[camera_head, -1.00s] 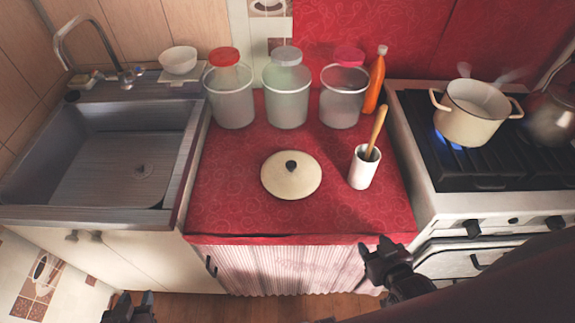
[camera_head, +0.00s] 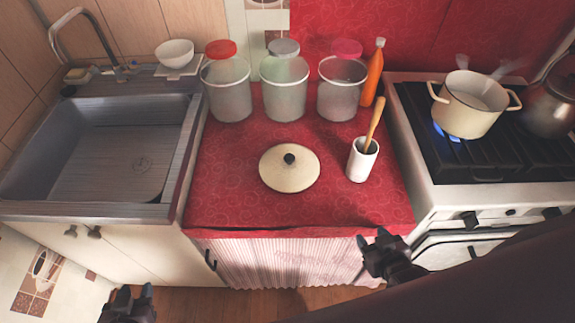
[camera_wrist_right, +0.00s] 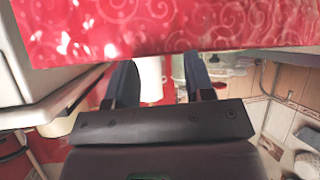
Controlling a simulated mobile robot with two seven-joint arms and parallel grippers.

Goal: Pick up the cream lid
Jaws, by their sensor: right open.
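The cream lid (camera_head: 289,178) is round, with a dark knob, and lies flat on the red counter. It stands clear of both grippers. My right gripper (camera_head: 372,238) is open and empty at the counter's front edge, to the right of and nearer than the lid. Its two fingers also show apart in the right wrist view (camera_wrist_right: 161,75), where I cannot make out the lid. My left gripper (camera_head: 135,290) is low at the bottom left, in front of the sink cabinet, with its fingertips apart and nothing visible between them.
The red counter (camera_head: 230,200) is clear around the lid. A white holder (camera_head: 361,163) with a wooden-handled utensil stands right of it. Behind are three jars (camera_head: 285,98) and an orange bottle (camera_head: 373,75). A pot (camera_head: 468,110) sits over a blue flame; the sink (camera_head: 110,150) is left.

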